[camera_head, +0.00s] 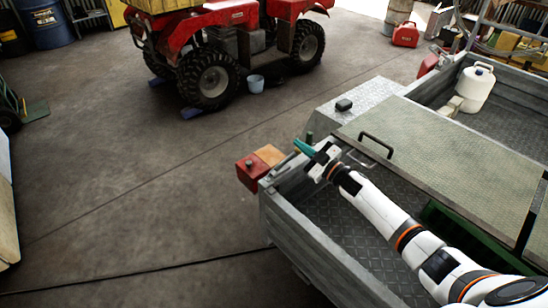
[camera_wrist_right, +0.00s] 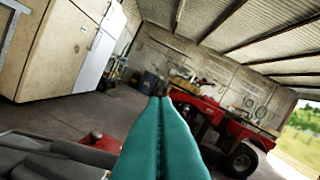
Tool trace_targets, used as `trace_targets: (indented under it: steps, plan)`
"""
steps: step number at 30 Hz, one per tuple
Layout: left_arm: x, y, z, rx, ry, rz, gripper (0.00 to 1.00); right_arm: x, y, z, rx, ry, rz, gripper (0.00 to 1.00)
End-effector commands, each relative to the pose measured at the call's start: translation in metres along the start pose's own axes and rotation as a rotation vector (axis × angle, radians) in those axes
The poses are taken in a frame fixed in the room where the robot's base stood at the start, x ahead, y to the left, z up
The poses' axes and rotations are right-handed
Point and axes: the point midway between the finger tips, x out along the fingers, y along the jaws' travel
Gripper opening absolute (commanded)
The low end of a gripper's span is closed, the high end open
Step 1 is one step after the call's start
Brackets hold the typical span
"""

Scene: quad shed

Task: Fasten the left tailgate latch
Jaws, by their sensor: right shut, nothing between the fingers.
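My right gripper (camera_head: 301,147) has teal fingers and sits over the near-left corner of the grey metal trailer (camera_head: 318,240). Its fingers are shut and empty; they also show in the right wrist view (camera_wrist_right: 160,110), pressed together. A small metal lever-like part (camera_head: 284,163) lies on the trailer's corner just left of and below the fingers; it may be the left tailgate latch, but it is too small to tell its state. I cannot tell whether the fingers touch it. My left gripper is not in view.
A red and orange lamp (camera_head: 252,170) juts from the trailer's corner. A chequer-plate lid (camera_head: 440,150) with a black handle (camera_head: 376,145) covers part of the bed. A white container (camera_head: 475,87) stands farther back. A red quad (camera_head: 215,60) stands beyond clear concrete floor.

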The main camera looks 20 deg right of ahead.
Motion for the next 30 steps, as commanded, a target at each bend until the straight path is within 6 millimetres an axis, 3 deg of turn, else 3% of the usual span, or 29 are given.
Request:
trace_targets:
  steps: [6,15,30]
  plan:
    - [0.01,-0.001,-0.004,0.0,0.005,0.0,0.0,-0.003,-0.003,-0.02,0.184,0.0,-0.028,0.0]
    - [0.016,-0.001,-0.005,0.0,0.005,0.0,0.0,-0.005,0.0,-0.035,0.361,-0.001,-0.055,0.0]
    - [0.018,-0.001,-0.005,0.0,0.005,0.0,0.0,-0.006,0.003,-0.041,0.441,0.0,-0.066,0.0]
